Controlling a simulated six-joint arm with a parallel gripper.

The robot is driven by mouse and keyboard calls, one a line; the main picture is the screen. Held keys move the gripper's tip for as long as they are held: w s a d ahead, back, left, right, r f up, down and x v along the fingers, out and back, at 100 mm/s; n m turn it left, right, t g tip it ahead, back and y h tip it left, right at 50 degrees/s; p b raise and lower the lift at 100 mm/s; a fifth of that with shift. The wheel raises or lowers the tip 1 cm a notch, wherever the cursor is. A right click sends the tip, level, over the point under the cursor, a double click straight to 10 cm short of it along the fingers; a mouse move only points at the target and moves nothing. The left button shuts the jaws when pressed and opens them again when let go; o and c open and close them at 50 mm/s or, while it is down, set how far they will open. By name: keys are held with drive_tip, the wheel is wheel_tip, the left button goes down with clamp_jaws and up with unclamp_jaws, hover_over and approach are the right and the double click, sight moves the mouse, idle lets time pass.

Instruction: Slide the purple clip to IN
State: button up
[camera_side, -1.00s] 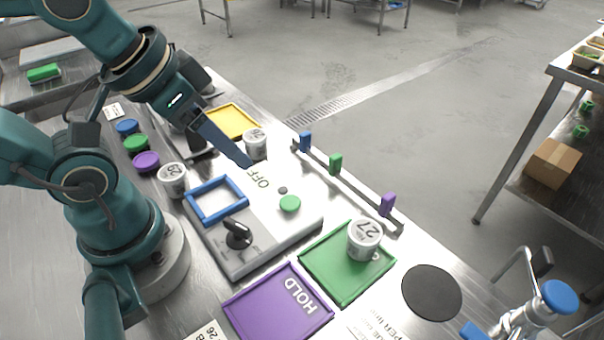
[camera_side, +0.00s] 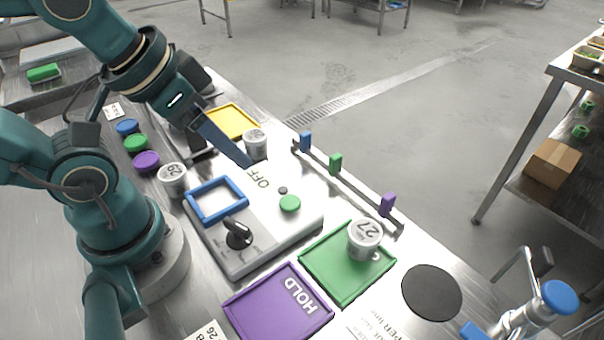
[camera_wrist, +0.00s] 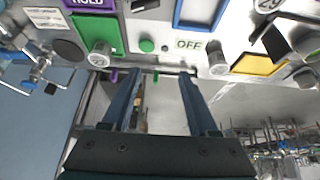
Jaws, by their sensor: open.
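The purple clip (camera_side: 387,204) sits upright at the near right end of a dark rail (camera_side: 345,188). A green clip (camera_side: 335,163) is near the rail's middle and a blue clip (camera_side: 305,141) near its far end. My gripper (camera_side: 247,162) is open and empty above the panel by the OFF label, left of the rail and well apart from the purple clip. In the wrist view my two fingers (camera_wrist: 160,76) are spread; the purple clip (camera_wrist: 113,76) shows just left of them. I cannot read an IN mark in either view.
A grey panel (camera_side: 270,245) with a blue frame (camera_side: 190,205), black knob (camera_side: 238,236) and green button (camera_side: 290,204) lies left of the rail. A mug marked 27 (camera_side: 364,238) stands on the green tray (camera_side: 318,282). A purple HOLD tray (camera_side: 250,312) is nearer.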

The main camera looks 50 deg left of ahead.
drive_tip(key=w+d+r+n+h, duration=0.2)
drive_tip(key=w+d+r+n, duration=0.1)
drive_tip(key=w+r+n, duration=0.5)
drive_tip(key=n+g+h, duration=0.3)
drive_tip(key=n+g, duration=0.1)
drive_tip(key=n, duration=0.6)
hover_over(388, 194)
drive_tip(key=a, duration=0.2)
wheel_tip(388, 194, down, 10)
drive_tip(key=shift+g+y, duration=0.3)
drive_tip(key=shift+g, duration=0.5)
drive_tip(key=x, duration=0.3)
drive_tip(key=a+x, duration=0.1)
drive_tip(key=x, duration=0.6)
drive_tip(key=shift+a+f, duration=0.35)
drive_tip(key=shift+f, duration=0.05)
drive_tip(key=shift+d+f, duration=0.15)
drive_tip(key=shift+f, duration=0.35)
